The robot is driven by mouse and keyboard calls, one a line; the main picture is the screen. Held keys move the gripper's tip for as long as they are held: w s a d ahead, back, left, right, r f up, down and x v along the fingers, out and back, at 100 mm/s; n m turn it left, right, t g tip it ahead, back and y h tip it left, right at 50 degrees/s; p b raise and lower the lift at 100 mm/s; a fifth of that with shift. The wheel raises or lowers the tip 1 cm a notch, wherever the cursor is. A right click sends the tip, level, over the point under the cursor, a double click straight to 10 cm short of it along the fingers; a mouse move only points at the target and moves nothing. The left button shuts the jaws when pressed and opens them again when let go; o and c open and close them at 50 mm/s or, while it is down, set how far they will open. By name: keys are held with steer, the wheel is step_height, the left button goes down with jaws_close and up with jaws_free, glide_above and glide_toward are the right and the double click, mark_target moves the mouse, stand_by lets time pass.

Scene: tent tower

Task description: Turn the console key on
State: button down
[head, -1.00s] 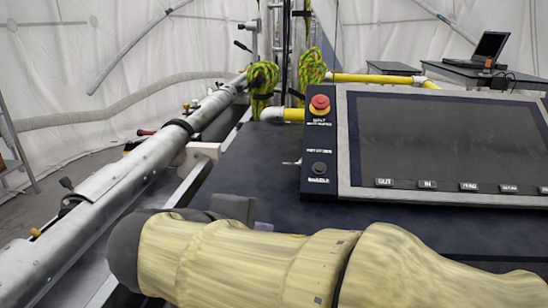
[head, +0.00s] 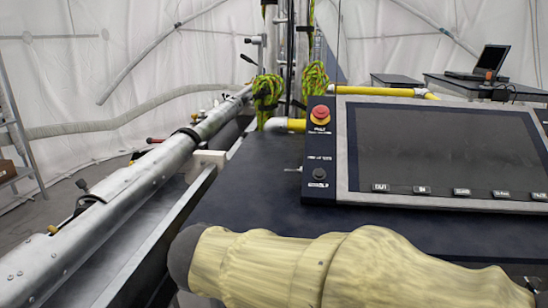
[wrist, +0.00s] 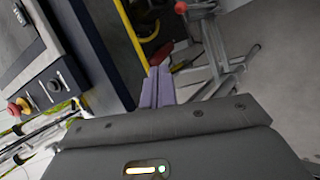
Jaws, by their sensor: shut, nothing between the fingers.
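The console (head: 318,150) stands on a dark tabletop, with a large dark screen (head: 440,150), a red mushroom button (head: 320,114) and a black round knob (head: 319,174). A small light key-like piece (head: 293,169) sticks out from its left side; its turned state is too small to tell. In the wrist view, the console (wrist: 75,75) is at the upper left, with the knob (wrist: 54,86) and a small pale piece (wrist: 76,103) at its edge. My gripper (wrist: 158,74) is shut and empty, its purple fingers apart from the console. In the head view my arm hides it.
A long metal tube (head: 120,195) runs along the left. Yellow-green rope coils (head: 267,90) hang behind the tabletop (head: 250,180). A laptop (head: 488,64) stands on a table at the back right. The tabletop left of the console is clear.

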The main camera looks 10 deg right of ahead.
steer(key=s+d+f+m+g+y, duration=0.1)
steer(key=d+f+m+y, duration=0.2)
steer(key=f, duration=0.6)
steer(key=s+d+f+m+g+y, duration=0.1)
steer(key=d+f+m+g+y, duration=0.1)
steer(key=f+m, duration=0.5)
step_height(320, 180, down, 2)
steer(key=shift+d+f+y, duration=0.2)
steer(key=shift+d+y, duration=0.6)
steer(key=shift+d, duration=0.3)
